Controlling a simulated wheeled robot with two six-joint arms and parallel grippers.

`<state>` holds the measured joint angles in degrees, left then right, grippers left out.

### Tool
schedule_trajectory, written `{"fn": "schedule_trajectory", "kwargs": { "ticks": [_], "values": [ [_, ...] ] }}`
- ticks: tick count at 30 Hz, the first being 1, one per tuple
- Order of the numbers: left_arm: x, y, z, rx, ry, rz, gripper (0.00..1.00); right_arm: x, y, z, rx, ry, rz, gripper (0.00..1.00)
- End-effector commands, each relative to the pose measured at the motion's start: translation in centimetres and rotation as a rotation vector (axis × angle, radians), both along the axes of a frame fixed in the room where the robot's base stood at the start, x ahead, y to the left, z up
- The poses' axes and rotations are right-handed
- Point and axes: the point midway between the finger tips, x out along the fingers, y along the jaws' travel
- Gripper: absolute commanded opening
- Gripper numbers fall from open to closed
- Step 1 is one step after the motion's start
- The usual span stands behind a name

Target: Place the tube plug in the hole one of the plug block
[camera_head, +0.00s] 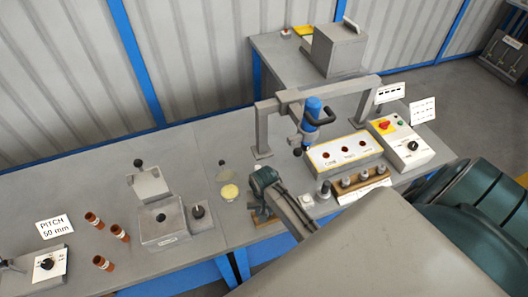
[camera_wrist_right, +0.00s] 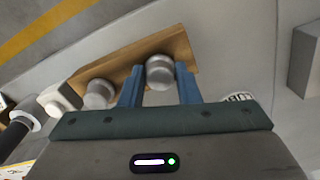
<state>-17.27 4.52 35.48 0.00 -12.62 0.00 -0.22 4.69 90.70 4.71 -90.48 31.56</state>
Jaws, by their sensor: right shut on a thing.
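My right gripper (camera_head: 264,184) is over a small wooden holder (camera_head: 268,221) at the table's front edge. In the right wrist view its blue fingers (camera_wrist_right: 159,88) are shut on a round grey metal plug (camera_wrist_right: 160,72), apparently the tube plug, at the wooden holder (camera_wrist_right: 183,47). A second similar plug (camera_wrist_right: 98,94) stands beside it, to the left. The likely plug block (camera_head: 344,152), a white-topped block with yellow edges and dark red round spots in a row, is farther back to the right. Its lettering is too small to read surely. My left gripper is not in view.
A grey gantry (camera_head: 262,125) with a hanging blue tool (camera_head: 313,112) stands over the white-topped block. A wooden rack (camera_head: 345,198) with several metal pieces lies in front of it.

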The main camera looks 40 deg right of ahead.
Motion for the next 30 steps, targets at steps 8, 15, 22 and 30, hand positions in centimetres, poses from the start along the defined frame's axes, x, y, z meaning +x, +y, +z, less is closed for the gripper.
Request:
{"fn": "schedule_trajectory", "kwargs": {
  "ticks": [8, 15, 22, 30],
  "values": [
    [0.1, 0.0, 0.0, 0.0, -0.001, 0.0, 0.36, 0.0, 0.0, -0.1, -0.001, 0.001, 0.0, 0.52],
    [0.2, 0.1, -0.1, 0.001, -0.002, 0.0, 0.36, 0.0, 0.0, 0.3, 0.0, -0.002, 0.0, 0.52],
    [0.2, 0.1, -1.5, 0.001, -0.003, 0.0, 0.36, 0.1, -0.1, 3.7, -0.002, -0.006, 0.0, 0.52],
    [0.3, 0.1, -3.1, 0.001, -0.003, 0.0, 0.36, 0.1, 0.0, 9.4, 0.0, -0.006, 0.001, 0.52]
  ]
}}
